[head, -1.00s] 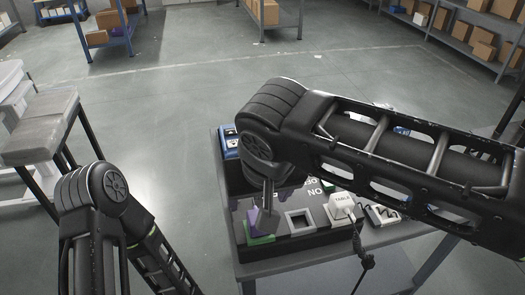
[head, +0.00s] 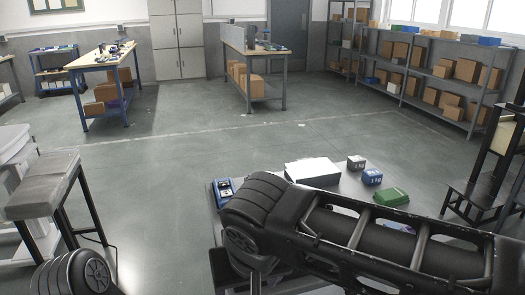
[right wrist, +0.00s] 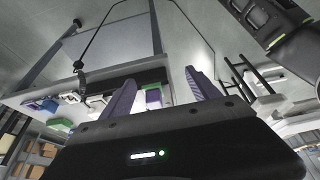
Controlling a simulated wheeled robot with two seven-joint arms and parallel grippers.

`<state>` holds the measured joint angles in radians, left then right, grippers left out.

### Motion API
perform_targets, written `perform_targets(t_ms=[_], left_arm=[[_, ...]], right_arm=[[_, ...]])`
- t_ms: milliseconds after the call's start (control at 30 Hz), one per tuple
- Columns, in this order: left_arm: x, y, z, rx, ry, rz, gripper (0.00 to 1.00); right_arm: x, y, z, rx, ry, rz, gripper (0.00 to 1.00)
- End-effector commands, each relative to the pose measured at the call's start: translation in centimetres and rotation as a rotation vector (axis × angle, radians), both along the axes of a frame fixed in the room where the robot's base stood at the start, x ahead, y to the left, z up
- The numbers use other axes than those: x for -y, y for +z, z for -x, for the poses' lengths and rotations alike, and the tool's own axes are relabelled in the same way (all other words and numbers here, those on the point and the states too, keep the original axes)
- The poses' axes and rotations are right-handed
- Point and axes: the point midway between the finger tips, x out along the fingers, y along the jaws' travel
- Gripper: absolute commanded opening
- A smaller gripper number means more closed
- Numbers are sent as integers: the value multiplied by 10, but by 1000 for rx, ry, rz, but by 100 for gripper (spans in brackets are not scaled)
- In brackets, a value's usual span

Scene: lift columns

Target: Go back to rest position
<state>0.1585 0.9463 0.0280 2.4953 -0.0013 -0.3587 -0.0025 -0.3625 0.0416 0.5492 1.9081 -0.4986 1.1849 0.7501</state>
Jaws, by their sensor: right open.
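My right arm (head: 370,240) reaches in from the right across the near side of a grey table (head: 346,182). Its gripper is mostly cut off by the bottom edge of the head view. In the right wrist view my right gripper (right wrist: 160,92) is open, with two purple fingers spread apart and nothing held between them. A green and purple block (right wrist: 152,98) shows between the fingers, farther off on the table. Of my left arm only a black joint (head: 75,275) shows at the bottom left, and its gripper is out of view.
On the table are a blue device (head: 224,189), a white box (head: 312,170), a grey block (head: 356,162), a blue block (head: 372,177) and a green block (head: 391,197). A grey-topped stand (head: 45,185) is at left. Open floor lies beyond the table.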

Motion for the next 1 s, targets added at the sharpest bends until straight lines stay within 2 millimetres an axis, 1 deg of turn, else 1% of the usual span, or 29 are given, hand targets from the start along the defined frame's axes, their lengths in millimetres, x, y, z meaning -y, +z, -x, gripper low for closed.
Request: perform_targets(t_ms=[33,167,367,467,567,667,700,767,800,833,867,900,967,1000], left_arm=[[0,0,0,0,0,0,70],[0,4,0,0,0,0,70],[0,8,0,1,0,0,70],[0,12,0,0,0,0,70],[0,16,0,0,1,0,70],[0,22,0,0,1,0,70],[0,25,0,0,1,0,70],[0,30,0,0,1,0,70],[0,34,0,0,1,1,70],[0,37,0,-1,2,1,70],[0,41,0,-1,2,1,70],[0,46,0,-1,2,1,70],[0,52,0,-1,2,1,70],[0,55,0,-1,2,1,70]], right_arm=[[0,0,0,0,0,0,70],[-4,-22,-8,-42,15,-17,70],[-9,-60,-19,-109,40,-55,70],[-11,-86,-24,-152,50,-83,70],[-12,-121,-28,-207,56,-126,70],[-11,-163,-30,-265,50,-181,70],[-9,-183,-29,-291,42,-206,70],[-5,-216,-24,-331,22,-251,70],[0,-242,-19,-358,-1,-283,70],[5,-262,-13,-378,-24,-309,70],[12,-284,-5,-395,-52,-333,70],[22,-311,7,-412,-96,-360,70],[39,-346,28,-426,-165,-385,70],[50,-365,42,-428,-206,-390,70]])
